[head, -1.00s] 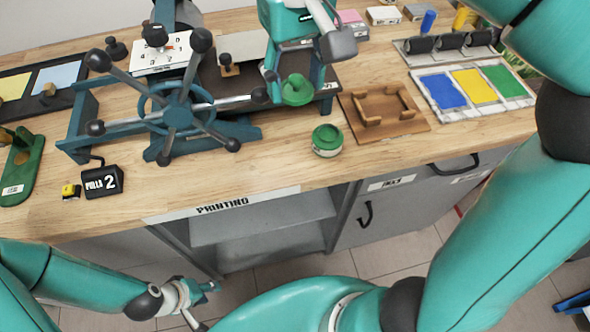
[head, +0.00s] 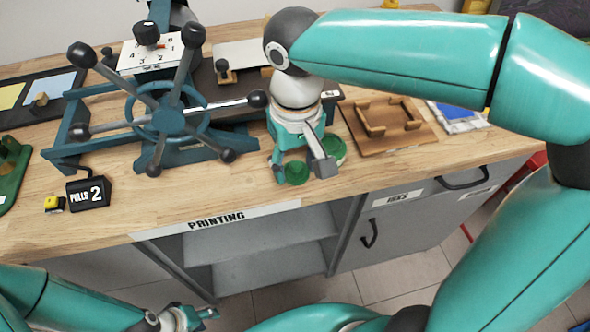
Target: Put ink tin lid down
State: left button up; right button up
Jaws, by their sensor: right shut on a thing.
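The green ink tin lid (head: 296,173) is between the fingers of my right gripper (head: 294,170). The lid is low over the front part of the wooden bench, just left of the ink tin. I cannot tell whether it touches the wood. The ink tin (head: 335,150), with green on top, stands on the bench, partly hidden behind my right gripper. My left gripper (head: 205,314) is low in front of the bench, away from the tin and lid; its finger opening is unclear.
A press with a spoked wheel (head: 173,115) stands to the left. A black "PULLS 2" block (head: 88,192) and a small yellow item (head: 54,203) lie farther left. A wooden holder (head: 385,125) is right of the tin. The bench's front edge left of the lid is clear.

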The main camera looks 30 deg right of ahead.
aim_at(296, 164)
jog(key=shift+f, duration=0.9)
jog(key=shift+f, duration=0.2)
jog(key=o, duration=0.7)
jog(key=shift+c, duration=0.2)
jog(key=shift+r, duration=0.15)
notch_tip(296, 164, up, 12)
jog(key=p, duration=0.2)
jog(key=shift+p, duration=0.4)
